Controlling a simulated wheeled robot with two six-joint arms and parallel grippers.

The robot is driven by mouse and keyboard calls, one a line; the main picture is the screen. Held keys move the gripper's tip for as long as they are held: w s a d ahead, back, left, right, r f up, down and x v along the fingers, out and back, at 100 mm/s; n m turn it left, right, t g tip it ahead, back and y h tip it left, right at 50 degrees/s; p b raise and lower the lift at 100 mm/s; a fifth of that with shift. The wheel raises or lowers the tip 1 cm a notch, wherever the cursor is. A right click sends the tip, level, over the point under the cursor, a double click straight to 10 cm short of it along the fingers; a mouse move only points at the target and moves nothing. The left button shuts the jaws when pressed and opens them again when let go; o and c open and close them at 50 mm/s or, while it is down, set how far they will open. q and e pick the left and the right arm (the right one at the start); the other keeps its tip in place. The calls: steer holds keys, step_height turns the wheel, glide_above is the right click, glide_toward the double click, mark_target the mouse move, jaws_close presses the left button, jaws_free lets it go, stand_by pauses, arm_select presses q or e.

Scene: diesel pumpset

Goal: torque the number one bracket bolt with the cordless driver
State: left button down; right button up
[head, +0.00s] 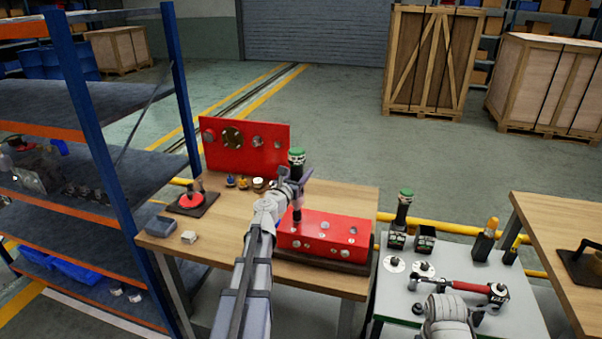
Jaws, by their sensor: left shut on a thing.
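My left gripper (297,186) is shut on a cordless driver (296,158) with a green top and dark body. The driver is upright, bit down, over the left end of a red bracket block (345,232) on the wooden bench. Several silver bolt heads show on the block. The bit's tip is by the block's left end; I cannot tell whether it touches a bolt, or which bolt is number one. My right arm's wrist shows at the bottom right, over the grey table; its jaws are not clear.
A red upright panel (270,145) with round fittings stands at the bench's back. The grey table (390,295) holds a second green-topped tool (403,210) and a red-handled tool (460,286). A blue shelf rack (90,130) stands close on the left.

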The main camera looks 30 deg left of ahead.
steer(key=shift+f+b, duration=0.55)
steer(key=shift+b, duration=0.05)
stand_by(1.6)
stand_by(0.8)
